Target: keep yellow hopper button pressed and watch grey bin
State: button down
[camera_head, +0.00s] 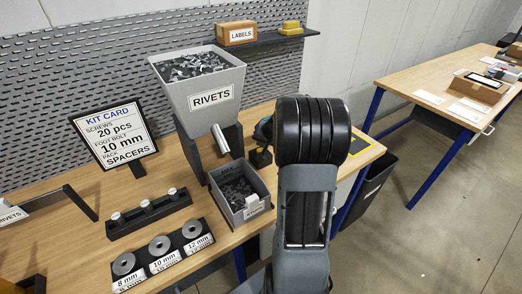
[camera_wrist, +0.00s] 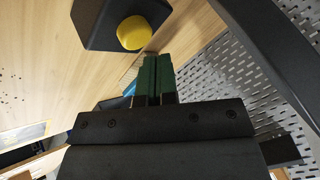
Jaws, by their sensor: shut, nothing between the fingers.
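The yellow button (camera_wrist: 133,33) sits on a dark block (camera_wrist: 105,18) in the wrist view; I cannot make it out in the head view. My gripper (camera_wrist: 158,60) is shut and empty, its green-padded fingers just beside and below the button in the picture. I cannot tell whether they touch it. The grey hopper (camera_head: 208,99), labelled RIVETS, is full of dark rivets, and its metal chute (camera_head: 228,141) points down toward the grey bin. The grey bin (camera_head: 246,211) holds a pile of dark rivets, and a small label shows on its front.
A kit card (camera_head: 113,134) stands left of the hopper. A spacer rack (camera_head: 162,257) and a bolt holder (camera_head: 148,214) lie in front. A pegboard (camera_head: 100,70) backs the bench. A LABELS box (camera_head: 237,34) is on a shelf. Another table (camera_head: 440,75) stands to the right.

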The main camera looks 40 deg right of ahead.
aim_at(261, 149)
jog(key=shift+f+b, duration=1)
jog(key=shift+b, duration=0.35)
dwell(2.1)
jog(key=shift+r, duration=0.1)
dwell(1.9)
jog(key=shift+r+p, duration=0.55)
jog(key=shift+r, duration=0.35)
jog(key=shift+r+p, duration=1.6)
jog(key=shift+r, duration=0.9)
